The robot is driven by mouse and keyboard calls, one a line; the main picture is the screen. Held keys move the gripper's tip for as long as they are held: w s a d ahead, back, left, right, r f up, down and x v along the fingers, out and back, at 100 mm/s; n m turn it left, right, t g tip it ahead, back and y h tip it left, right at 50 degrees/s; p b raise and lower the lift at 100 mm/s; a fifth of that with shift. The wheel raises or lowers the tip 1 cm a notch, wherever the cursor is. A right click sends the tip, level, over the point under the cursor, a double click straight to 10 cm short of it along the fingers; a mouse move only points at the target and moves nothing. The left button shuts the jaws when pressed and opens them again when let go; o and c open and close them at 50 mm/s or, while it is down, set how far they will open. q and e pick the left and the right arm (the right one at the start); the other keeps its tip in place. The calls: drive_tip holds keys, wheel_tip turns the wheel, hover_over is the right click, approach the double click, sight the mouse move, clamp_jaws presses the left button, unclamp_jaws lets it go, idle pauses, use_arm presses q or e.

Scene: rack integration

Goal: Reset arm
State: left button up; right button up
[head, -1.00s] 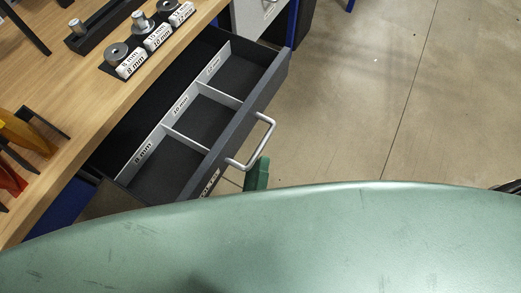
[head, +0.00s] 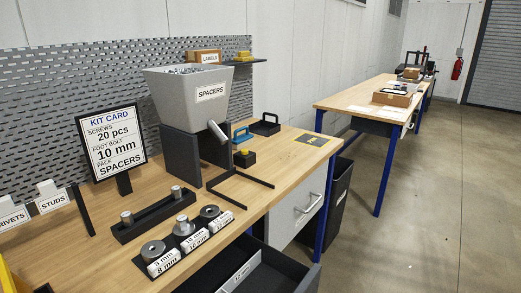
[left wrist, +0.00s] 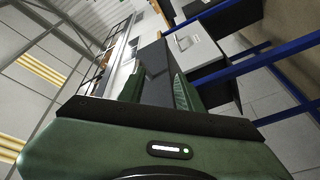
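In the left wrist view my left gripper (left wrist: 157,88) shows two green fingers standing apart, with nothing seen held between them. Its green body fills the bottom of that view. The view is tilted, with the bench's blue legs (left wrist: 280,58) at the right and the ceiling at the left. Neither of my grippers shows in the head view. My right gripper is not in either current view.
The wooden bench (head: 262,195) holds a grey spacer hopper (head: 190,100), a kit card (head: 112,143) and labelled bolt gauges (head: 185,240). A dark drawer (head: 285,270) stands open at the bottom. A second table (head: 350,98) stands behind; the floor at right is clear.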

use_arm(q)
drive_tip(key=s+a+f+m+g+y+p, duration=0.1)
drive_tip(key=s+a+f+m+g+y, duration=0.3)
drive_tip(key=f, duration=1)
drive_tip(key=s+a+f+m+g+h, duration=0.1)
drive_tip(key=a+f+m+g, duration=0.35)
drive_tip(key=f, duration=0.95)
drive_tip(key=s+a+f+g+y, duration=0.2)
drive_tip(key=s+a+f+g, duration=0.2)
drive_tip(key=s+a+f, duration=0.2)
drive_tip(key=s+a+f+g+y, duration=0.2)
drive_tip(key=s+a+f+g, duration=0.2)
drive_tip(key=s+a, duration=0.6)
wheel_tip(320, 180, down, 3)
drive_tip(key=shift+a+r+p, duration=0.2)
drive_tip(key=shift+a+p, duration=0.15)
drive_tip(key=shift+a, duration=0.6)
drive_tip(key=shift+w, duration=0.15)
